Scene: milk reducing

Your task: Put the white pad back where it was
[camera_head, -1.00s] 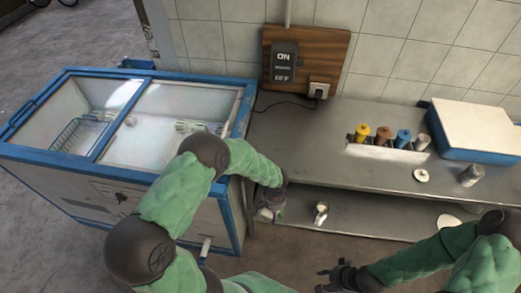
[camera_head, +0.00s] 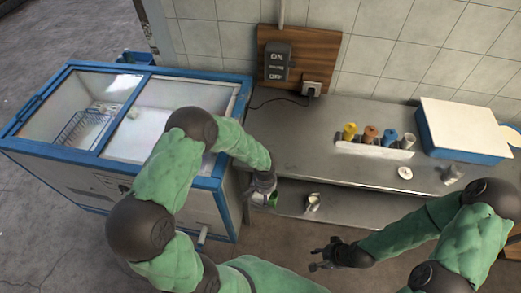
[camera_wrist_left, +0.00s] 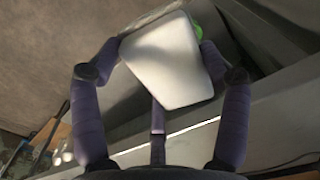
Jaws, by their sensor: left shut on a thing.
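In the left wrist view, a white pad (camera_wrist_left: 170,62) with rounded corners sits between the fingers of my left gripper (camera_wrist_left: 160,65), which is shut on it. A bit of something green (camera_wrist_left: 196,32) shows behind the pad. In the head view, my left gripper (camera_head: 262,188) is low at the left end of the steel counter, near the lower shelf; the pad is hard to make out there. My right gripper (camera_head: 322,257) is in front of the counter, its fingers spread and empty.
The steel counter (camera_head: 310,140) has a lower shelf with a white cup (camera_head: 312,202). On top are a rack of bottles (camera_head: 372,150), a white disc (camera_head: 405,172), a grey can (camera_head: 452,174) and a blue box (camera_head: 465,153). A blue-framed freezer (camera_head: 150,170) stands left.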

